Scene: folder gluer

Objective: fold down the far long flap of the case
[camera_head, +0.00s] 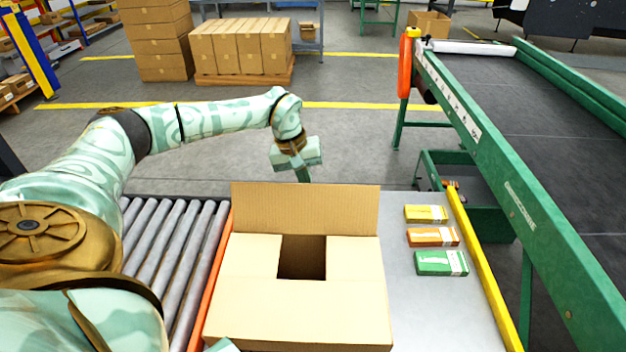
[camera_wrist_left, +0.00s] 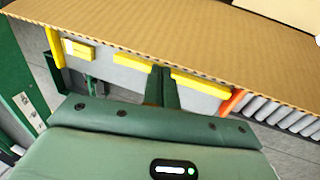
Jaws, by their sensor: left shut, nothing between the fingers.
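The open cardboard case (camera_head: 300,312) sits in the middle of the head view. Its far long flap (camera_head: 305,208) stands up. Its left flap (camera_head: 248,256) and right flap (camera_head: 354,258) lie folded in, and the near long flap lies over their near ends. A dark opening shows between them. My left gripper (camera_head: 303,176) is shut and empty just behind the far flap's top edge, fingers pointing down; the flap may hide the tips. In the left wrist view, the shut fingers (camera_wrist_left: 162,72) are close to a cardboard edge (camera_wrist_left: 200,40); contact is unclear. My right gripper is not in view.
Yellow, orange and green small boxes (camera_head: 436,237) lie on the grey table right of the case, beside a yellow rail (camera_head: 485,265). A roller conveyor (camera_head: 175,245) with an orange rail is at left. A green-framed belt conveyor (camera_head: 530,215) stands at right.

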